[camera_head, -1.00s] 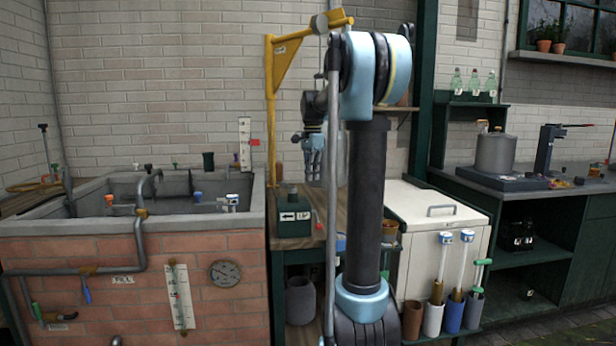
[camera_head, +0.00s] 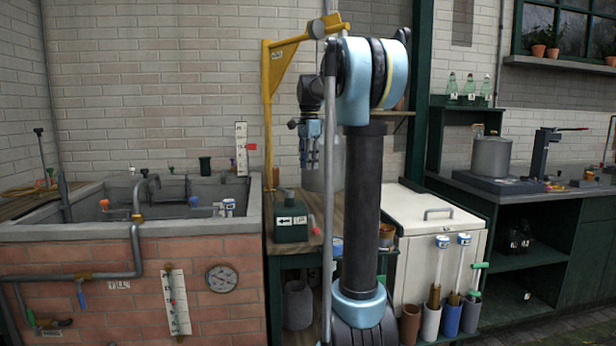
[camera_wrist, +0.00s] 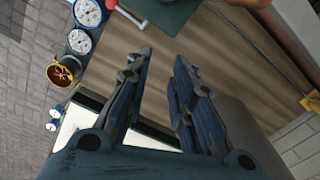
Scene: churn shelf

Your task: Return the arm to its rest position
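My gripper (camera_head: 309,158) hangs fingers-down in the head view, left of my arm's upright link and above the wooden bench. In the wrist view, the two dark blue fingers of my gripper (camera_wrist: 157,88) stand apart with a clear gap between them. Nothing is held between them. The brown bench top (camera_wrist: 215,55) shows beyond the fingertips. My arm hides part of the bench and the wall behind it in the head view.
A yellow hoist post (camera_head: 270,110) stands left of the gripper. A green box (camera_head: 291,215) sits on the bench below. A brick sink (camera_head: 120,230) is at left, a white chest (camera_head: 430,215) at right. A grey metal canister (camera_head: 321,180) stands partly hidden behind the gripper.

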